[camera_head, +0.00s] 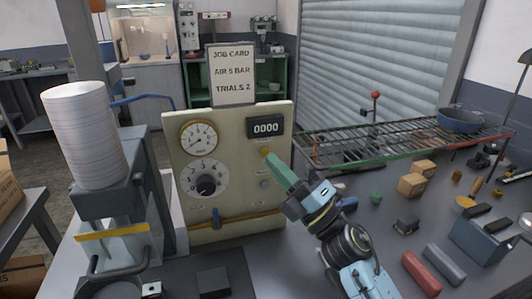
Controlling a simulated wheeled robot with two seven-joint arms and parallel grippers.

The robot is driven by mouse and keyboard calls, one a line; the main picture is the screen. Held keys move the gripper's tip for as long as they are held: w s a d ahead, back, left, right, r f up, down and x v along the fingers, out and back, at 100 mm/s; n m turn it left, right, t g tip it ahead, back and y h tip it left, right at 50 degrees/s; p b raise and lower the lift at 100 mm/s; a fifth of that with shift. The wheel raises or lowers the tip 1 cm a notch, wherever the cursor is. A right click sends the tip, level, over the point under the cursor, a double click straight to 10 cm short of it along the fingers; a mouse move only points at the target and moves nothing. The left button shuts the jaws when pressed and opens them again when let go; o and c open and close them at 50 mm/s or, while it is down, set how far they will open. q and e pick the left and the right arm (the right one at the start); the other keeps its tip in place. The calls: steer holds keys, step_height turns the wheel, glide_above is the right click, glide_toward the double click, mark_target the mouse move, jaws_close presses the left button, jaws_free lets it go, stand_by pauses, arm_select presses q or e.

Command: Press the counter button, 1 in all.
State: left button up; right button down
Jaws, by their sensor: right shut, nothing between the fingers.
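The counter (265,127) is a dark display at the upper right of a cream panel (240,165), and it reads 0000. A small yellow button (264,151) sits on the panel below the counter. My right gripper (270,157) comes up from the lower right with its green fingers shut and empty. Its fingertips are at the button's lower right edge and partly cover it; I cannot tell whether they touch it. My left gripper is not in view.
A job card (232,76) reads "AIR 5 BAR, TRIALS 2". A white cylinder (82,135) stands left. Wooden blocks (411,185) and a wire rack (400,140) lie right.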

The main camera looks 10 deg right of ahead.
steer(key=s+p, duration=0.1)
steer(key=s, duration=0.4)
steer(key=shift+d, duration=0.1)
stand_by(0.6)
